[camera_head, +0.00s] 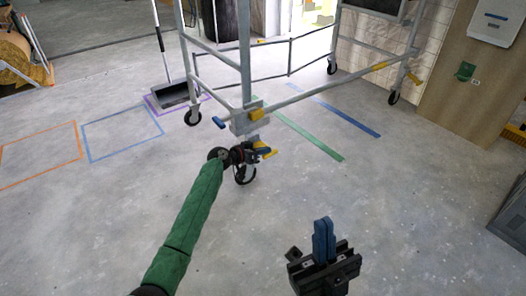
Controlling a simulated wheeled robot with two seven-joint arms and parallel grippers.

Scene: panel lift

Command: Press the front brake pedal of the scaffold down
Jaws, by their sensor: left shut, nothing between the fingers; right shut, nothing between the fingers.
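The metal scaffold (246,60) stands on caster wheels at the top centre. Its front caster (246,176) is the one closest to me, partly hidden by my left gripper. A yellow piece, seemingly the front brake pedal (270,154), shows just beside the fingers at that caster. My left gripper (264,150), on the green-sleeved arm, is shut and empty. It overlaps the caster's top in the picture; I cannot tell whether it touches the pedal. My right gripper (324,238) is shut and empty, with blue fingers upright, over bare floor at lower right.
Other casters stand at left (193,116) and right (393,97). A dustpan (174,94) with a long handle is behind left. Floor around my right gripper is clear.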

